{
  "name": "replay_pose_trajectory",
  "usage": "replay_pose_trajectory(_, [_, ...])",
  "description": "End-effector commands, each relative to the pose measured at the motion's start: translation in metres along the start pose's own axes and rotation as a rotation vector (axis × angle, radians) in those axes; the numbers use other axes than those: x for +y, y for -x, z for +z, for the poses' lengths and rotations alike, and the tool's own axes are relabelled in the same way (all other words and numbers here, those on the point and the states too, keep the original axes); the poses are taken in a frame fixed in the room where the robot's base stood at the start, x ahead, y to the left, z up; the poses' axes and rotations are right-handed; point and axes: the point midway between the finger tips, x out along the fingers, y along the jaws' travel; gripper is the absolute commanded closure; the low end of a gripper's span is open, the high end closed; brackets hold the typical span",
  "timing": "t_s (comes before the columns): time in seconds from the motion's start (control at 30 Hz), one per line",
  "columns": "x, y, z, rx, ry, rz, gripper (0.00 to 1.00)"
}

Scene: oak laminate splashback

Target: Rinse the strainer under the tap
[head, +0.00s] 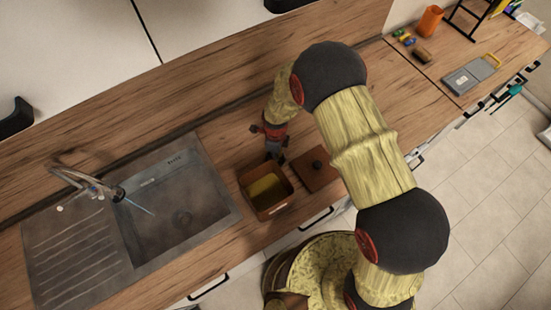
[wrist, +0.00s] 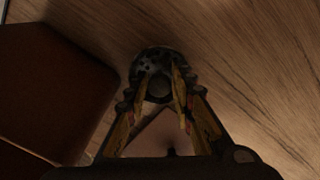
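The tap (head: 75,177) stands behind the sink (head: 180,215), at the left in the head view. A thin pale-blue line like running water slants from its spout into the basin. My gripper (head: 274,154) points down, close behind an open brown square pot (head: 249,180) with yellowish contents. In the wrist view, a round dark object with small holes, perhaps the strainer (wrist: 154,58), shows at the fingertips of my gripper (wrist: 160,80). The fingers stand apart on either side of it. I cannot tell whether they touch it. In the head view it is not clearly distinguishable.
A brown lid with a dark knob (head: 315,168) lies right of the pot. A ribbed drainer (head: 75,250) is left of the basin. An orange cup (head: 430,20), small items and a grey board (head: 470,76) are far right. The wooden splashback (head: 190,80) runs behind.

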Motion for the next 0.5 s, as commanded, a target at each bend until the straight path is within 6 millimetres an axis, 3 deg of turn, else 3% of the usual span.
replay_pose_trajectory(0.2, [0.0, -0.0012, 0.0002, 0.0, 0.0, 0.0, 0.76])
replay_pose_trajectory(0.5, [0.0001, -0.001, 0.0002, 0.0, 0.0, 0.0, 0.93])
